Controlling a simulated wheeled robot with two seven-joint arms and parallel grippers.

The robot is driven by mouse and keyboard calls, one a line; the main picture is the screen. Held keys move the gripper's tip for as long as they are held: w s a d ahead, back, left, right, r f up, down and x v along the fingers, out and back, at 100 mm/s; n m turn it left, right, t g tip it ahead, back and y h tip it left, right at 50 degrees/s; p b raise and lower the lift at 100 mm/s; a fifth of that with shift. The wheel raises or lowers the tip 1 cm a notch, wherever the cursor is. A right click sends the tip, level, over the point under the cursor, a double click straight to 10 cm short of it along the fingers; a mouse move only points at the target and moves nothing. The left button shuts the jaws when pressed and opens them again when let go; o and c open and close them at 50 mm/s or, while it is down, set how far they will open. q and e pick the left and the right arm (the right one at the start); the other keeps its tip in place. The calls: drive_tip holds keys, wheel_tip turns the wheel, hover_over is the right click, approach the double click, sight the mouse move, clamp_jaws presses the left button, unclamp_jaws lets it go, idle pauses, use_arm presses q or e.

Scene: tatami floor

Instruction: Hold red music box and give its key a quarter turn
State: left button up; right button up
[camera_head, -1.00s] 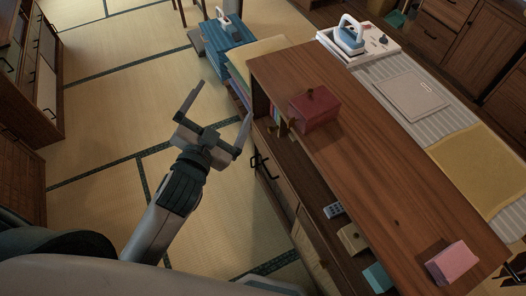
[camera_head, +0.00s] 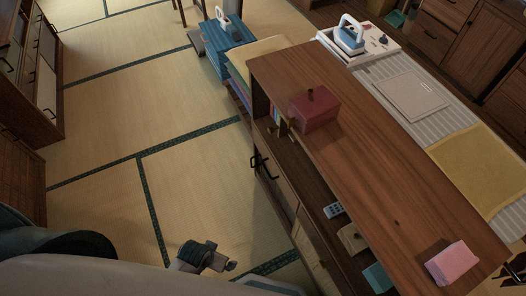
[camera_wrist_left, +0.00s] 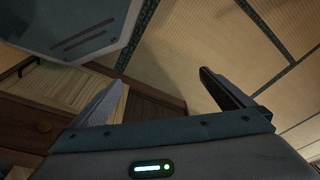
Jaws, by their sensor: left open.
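The red music box (camera_head: 316,112) sits on the wooden cabinet top (camera_head: 375,165), near its left edge. A small dark knob stands on its lid. A small brass-coloured piece (camera_head: 292,124), perhaps the key, shows at its left side. My left gripper (camera_wrist_left: 162,78) is open and empty in the left wrist view. The music box is not recognisable in the left wrist view. My right gripper is not in view.
A pink cloth stack (camera_head: 452,262) lies at the cabinet's near right end. An iron (camera_head: 350,36) stands on the far board. Open shelves below the top hold a remote (camera_head: 334,210) and small boxes. The tatami floor (camera_head: 190,130) left of the cabinet is clear.

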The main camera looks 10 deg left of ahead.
use_arm(q)
drive_tip(key=s+a+f+g, duration=0.1)
drive_tip(key=s+a+f, duration=0.2)
drive_tip(key=s+f, duration=1.6)
wheel_tip(320, 180, down, 4)
drive_tip(key=shift+s+a+r, duration=0.2)
drive_tip(key=shift+s+r, duration=0.05)
drive_tip(key=shift+c, duration=0.3)
